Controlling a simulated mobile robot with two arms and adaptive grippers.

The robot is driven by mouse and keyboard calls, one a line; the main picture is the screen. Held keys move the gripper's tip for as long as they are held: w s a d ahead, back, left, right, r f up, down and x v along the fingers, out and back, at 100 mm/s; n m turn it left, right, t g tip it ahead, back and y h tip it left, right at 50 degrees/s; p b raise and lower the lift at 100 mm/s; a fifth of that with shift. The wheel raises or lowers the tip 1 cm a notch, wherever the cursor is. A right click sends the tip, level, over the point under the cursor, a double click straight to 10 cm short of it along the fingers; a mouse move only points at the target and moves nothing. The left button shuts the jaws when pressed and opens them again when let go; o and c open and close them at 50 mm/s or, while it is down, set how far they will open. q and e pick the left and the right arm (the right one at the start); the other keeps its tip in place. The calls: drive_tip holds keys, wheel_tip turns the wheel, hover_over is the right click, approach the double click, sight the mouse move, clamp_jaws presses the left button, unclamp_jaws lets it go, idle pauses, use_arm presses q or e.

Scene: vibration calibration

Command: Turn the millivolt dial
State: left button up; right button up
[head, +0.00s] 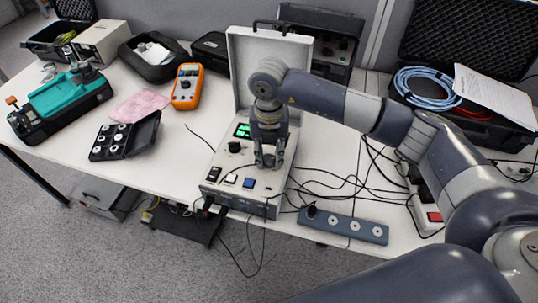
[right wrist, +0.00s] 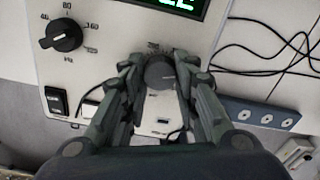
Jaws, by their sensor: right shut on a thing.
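The calibrator box (head: 216,183) stands open on the white table, its grey lid upright at the back. Its panel has a green display (head: 242,130), which also shows at the top of the right wrist view (right wrist: 190,4). The millivolt dial (right wrist: 159,73), a round dark knob with scale marks around it, sits between my right fingertips in the right wrist view. My right gripper (head: 269,163) comes down over the panel from above and is shut on this dial, hiding it in the head view. A second black dial marked Hz (right wrist: 64,36) is to the left. My left gripper is not in view.
A blue-grey socket strip (head: 345,225) and loose black cables lie right of the box. An orange multimeter (head: 187,86), a black case of small parts (head: 125,137) and a teal device (head: 65,96) stand to the left. An open case with blue cable (head: 428,84) is at back right.

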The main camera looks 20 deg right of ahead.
sight(269, 158)
drive_tip(key=m, duration=0.3)
drive_tip(key=shift+m, duration=2.6)
drive_tip(key=o, duration=1.1)
drive_tip(key=shift+r, duration=0.15)
wheel_tip(269, 158, up, 12)
drive_tip(key=shift+f, duration=0.15)
